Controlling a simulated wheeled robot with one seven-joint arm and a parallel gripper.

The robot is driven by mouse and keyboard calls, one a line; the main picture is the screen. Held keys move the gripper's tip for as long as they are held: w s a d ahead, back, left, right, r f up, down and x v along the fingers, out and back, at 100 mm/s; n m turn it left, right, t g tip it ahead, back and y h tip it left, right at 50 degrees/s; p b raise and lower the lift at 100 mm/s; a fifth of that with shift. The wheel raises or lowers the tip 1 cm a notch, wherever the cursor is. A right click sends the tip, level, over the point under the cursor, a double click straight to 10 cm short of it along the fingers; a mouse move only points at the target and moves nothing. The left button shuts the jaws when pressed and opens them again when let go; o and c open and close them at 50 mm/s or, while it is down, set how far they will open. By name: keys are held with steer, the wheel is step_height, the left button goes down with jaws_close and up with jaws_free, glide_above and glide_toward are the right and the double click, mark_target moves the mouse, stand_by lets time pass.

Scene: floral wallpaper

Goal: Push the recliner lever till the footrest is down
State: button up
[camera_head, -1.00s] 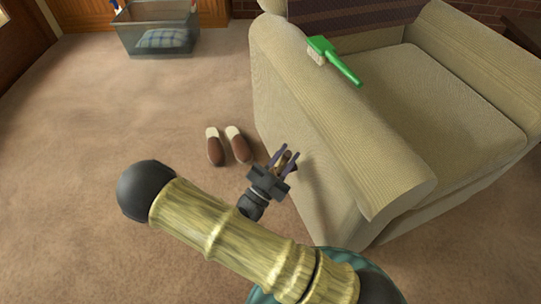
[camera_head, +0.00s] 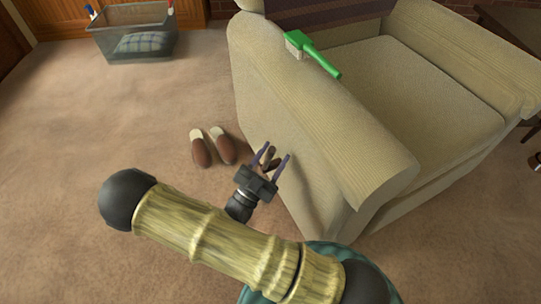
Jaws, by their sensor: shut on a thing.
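The beige recliner (camera_head: 330,150) stands at the right, its near side facing me. The front of the recliner (camera_head: 425,208) shows at the lower right. No footrest sticks out far from it in this view.
A green-handled brush (camera_head: 317,56) lies on the recliner's near armrest. A pair of brown slippers (camera_head: 212,147) lies on the carpet left of my gripper. A clear bin (camera_head: 105,42) with a plaid cloth stands at the back left. The carpet at left is free.

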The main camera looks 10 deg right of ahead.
steer(key=shift+s, duration=0.1)
steer(key=shift+s+a+f+p, duration=0.2)
steer(key=shift+s+a+p, duration=0.05)
steer(key=shift+a+p, duration=0.05)
steer(key=p+v, duration=0.5)
steer(key=v, duration=1.1)
steer(key=shift+a+f, duration=0.2)
